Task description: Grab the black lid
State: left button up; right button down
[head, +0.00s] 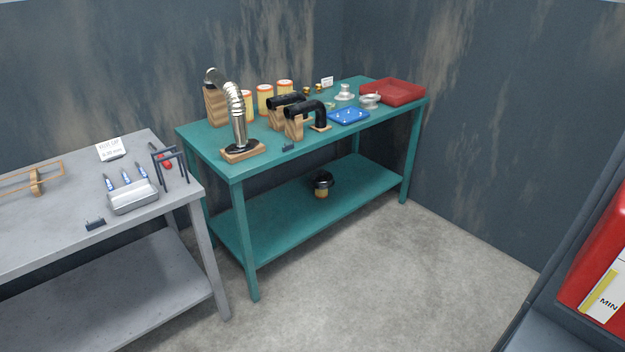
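A black, round, lid-like piece (323,179) is on the lower shelf of the teal table. It sits on or around a small yellowish container (321,193); I cannot tell which at this size. No other clear black lid shows. Neither of my grippers is in view.
The teal table (205,143) holds a silver bent pipe (238,115), black pipes on wooden stands (305,112), yellow canisters, a blue tray (348,116) and a red tray (420,93). A grey table (60,215) stands left. A red object (600,270) is at right. The floor between is clear.

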aim_at(322, 178)
jog(key=i+j, duration=0.15)
jog(key=j, duration=0.25)
jog(key=i+j+u, duration=0.15)
jog(key=j, duration=0.25)
jog(key=i+j, duration=0.2)
jog(key=j, duration=0.2)
jog(key=i+u, duration=0.25)
jog(key=i, duration=0.15)
jog(key=i+u, duration=0.3)
jog(key=i+l+u, duration=0.1)
jog(key=l, duration=0.2)
jog(key=i+l+u, duration=0.25)
jog(key=l, duration=0.4)
jog(key=i+l+u, duration=0.1)
jog(key=i+l, duration=0.15)
jog(key=l+u, duration=0.3)
jog(key=l, duration=0.8)
jog(key=l+u, duration=0.25)
jog(key=l, duration=1.3)
jog(key=k+l+u, duration=0.1)
jog(key=l, duration=0.8)
jog(key=k+u, duration=0.05)
